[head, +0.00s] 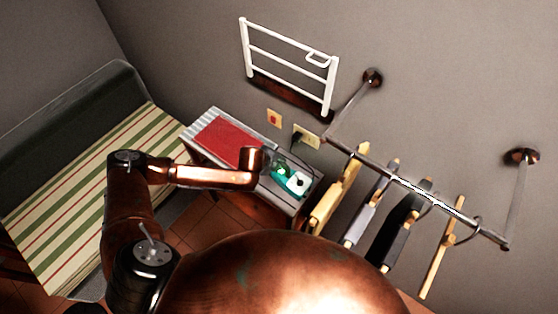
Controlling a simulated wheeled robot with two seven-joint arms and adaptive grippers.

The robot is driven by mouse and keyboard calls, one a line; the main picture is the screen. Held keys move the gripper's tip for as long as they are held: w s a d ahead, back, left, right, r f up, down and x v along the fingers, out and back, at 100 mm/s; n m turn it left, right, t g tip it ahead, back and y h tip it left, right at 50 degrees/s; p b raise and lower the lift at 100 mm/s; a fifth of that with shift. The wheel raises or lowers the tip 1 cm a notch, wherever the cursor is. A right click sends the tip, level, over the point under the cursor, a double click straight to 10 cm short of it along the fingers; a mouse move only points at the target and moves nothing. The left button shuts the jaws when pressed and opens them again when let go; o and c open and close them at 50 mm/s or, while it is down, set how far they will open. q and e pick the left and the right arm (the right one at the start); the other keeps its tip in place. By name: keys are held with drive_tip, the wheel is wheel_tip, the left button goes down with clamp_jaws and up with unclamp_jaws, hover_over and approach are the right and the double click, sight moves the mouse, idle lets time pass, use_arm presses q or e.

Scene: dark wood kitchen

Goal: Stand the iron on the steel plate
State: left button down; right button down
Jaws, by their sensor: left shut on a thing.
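The iron (291,180), green and white, is at the right end of a small ironing table with a red pad (226,143). The grey steel plate (282,199) seems to be the bare surface at that end, beneath or beside the iron. My left gripper (272,165) reaches in from the left and is shut on the iron at its left side. The fingers are small and partly hidden by my wrist. I cannot tell whether the iron is upright or touching the plate. My right gripper is not in view.
A wall rail (403,183) with several hangers (364,212) stands close to the right of the table. A white rack (288,66) and a socket with a plug (305,136) are on the wall behind. A striped bed (75,190) is at the left.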

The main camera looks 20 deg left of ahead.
use_arm(q)
drive_tip(key=c, duration=1.8)
unclamp_jaws()
drive_tip(key=v, duration=1.2)
